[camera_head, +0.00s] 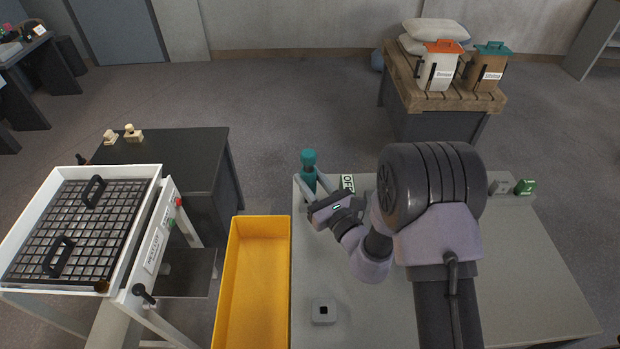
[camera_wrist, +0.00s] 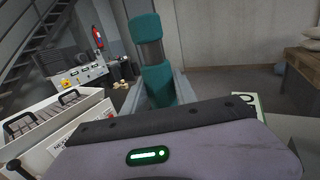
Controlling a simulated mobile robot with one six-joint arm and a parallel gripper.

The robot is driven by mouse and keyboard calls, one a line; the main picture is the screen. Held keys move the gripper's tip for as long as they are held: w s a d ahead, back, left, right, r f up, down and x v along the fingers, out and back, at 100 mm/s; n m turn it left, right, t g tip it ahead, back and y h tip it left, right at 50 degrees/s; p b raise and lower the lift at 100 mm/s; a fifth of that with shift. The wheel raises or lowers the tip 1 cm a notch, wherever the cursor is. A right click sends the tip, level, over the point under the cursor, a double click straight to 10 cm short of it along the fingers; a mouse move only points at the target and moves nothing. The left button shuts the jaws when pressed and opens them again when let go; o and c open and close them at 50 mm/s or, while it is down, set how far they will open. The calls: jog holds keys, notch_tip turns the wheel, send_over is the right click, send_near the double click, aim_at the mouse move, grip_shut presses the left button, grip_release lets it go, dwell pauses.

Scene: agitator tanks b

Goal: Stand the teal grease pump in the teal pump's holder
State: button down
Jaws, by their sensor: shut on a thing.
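The teal grease pump (camera_head: 309,158) stands roughly upright by the far left corner of the light grey table, with a dark band below its teal top. In the wrist view the pump (camera_wrist: 150,45) rises between my fingers, leaning slightly. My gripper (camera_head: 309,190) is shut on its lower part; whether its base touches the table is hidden. A small pale square block with a dark square opening (camera_head: 323,312) sits on the near left of the table. It may be the pump's holder, but no teal mark shows on it.
A yellow tray (camera_head: 230,290) lies left of the table. A white-framed grate unit (camera_head: 150,230) is further left. A card with dark letters (camera_head: 348,183) is beside my gripper. A green box (camera_head: 525,187) stands at the back right. The table's middle front is clear.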

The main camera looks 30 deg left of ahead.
jog(key=shift+f+b, duration=1.05)
jog(key=shift+f, duration=0.25)
jog(key=c, duration=0.9)
grip_release()
